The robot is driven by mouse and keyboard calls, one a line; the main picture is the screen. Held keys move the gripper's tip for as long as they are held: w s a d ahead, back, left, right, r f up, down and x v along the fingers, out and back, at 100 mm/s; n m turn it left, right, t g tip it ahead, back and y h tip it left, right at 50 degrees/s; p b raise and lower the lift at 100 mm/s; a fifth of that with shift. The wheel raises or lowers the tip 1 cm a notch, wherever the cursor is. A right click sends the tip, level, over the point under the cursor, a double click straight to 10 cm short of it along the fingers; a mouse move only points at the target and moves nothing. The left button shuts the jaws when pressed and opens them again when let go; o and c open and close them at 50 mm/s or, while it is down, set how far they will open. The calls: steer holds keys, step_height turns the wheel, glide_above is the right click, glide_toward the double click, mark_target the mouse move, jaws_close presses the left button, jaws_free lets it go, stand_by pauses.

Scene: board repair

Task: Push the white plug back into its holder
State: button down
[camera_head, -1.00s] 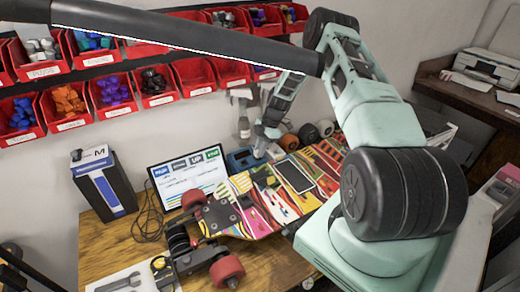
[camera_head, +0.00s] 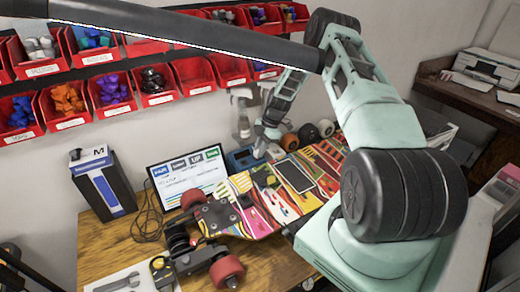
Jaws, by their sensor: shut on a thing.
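My gripper (camera_head: 262,147) points down at the back of the workbench, beside a blue box (camera_head: 241,159) and above the far edge of a colourful skateboard deck (camera_head: 270,205). Its fingers look closed, with a small pale thing, perhaps the white plug (camera_head: 259,153), at their tips. It is too small to make out clearly. The blue box, with a dark opening, may be the holder; I cannot tell whether the plug touches it or is inside it.
A screen (camera_head: 187,176) stands left of the blue box. Dark and orange wheels (camera_head: 308,133) sit to the right. A spray bottle (camera_head: 243,122) stands behind. Red bins (camera_head: 113,93) hang on the wall.

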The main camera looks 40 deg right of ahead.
steer(key=shift+f+b, duration=0.35)
stand_by(0.5)
steer(key=c, duration=0.9)
jaws_free()
steer(key=shift+r, duration=0.25)
steer(key=shift+r, duration=0.4)
steer(key=shift+r, duration=0.35)
steer(key=shift+r+p, duration=0.4)
steer(key=shift+r, duration=0.15)
steer(key=shift+r, duration=0.1)
